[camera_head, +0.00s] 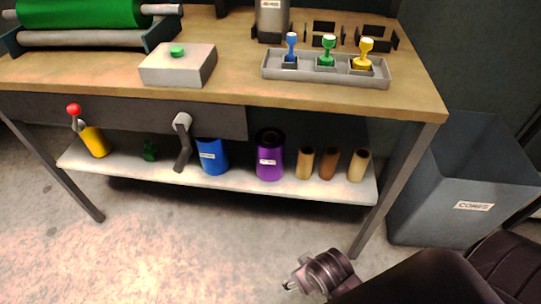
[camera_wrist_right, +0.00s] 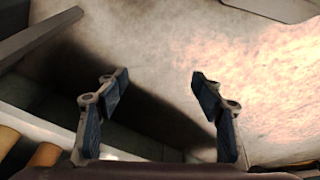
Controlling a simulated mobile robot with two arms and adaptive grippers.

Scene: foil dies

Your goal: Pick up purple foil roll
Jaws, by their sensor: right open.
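The purple foil roll (camera_head: 270,160) stands upright on the white lower shelf (camera_head: 225,190) under the workbench, between a blue roll and some brown cores. My right gripper (camera_head: 290,286) is in front of the bench, low and to the right of the purple roll and apart from it. In the right wrist view my right gripper (camera_wrist_right: 155,95) is open, with nothing between its fingers. The purple roll cannot be made out in the right wrist view. My left gripper is not in view.
A blue roll (camera_head: 211,157) stands left of the purple one, and brown cores (camera_head: 328,163) stand to its right. A table leg (camera_head: 378,200) and a grey cores bin (camera_head: 460,180) are at right. The floor in front is clear.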

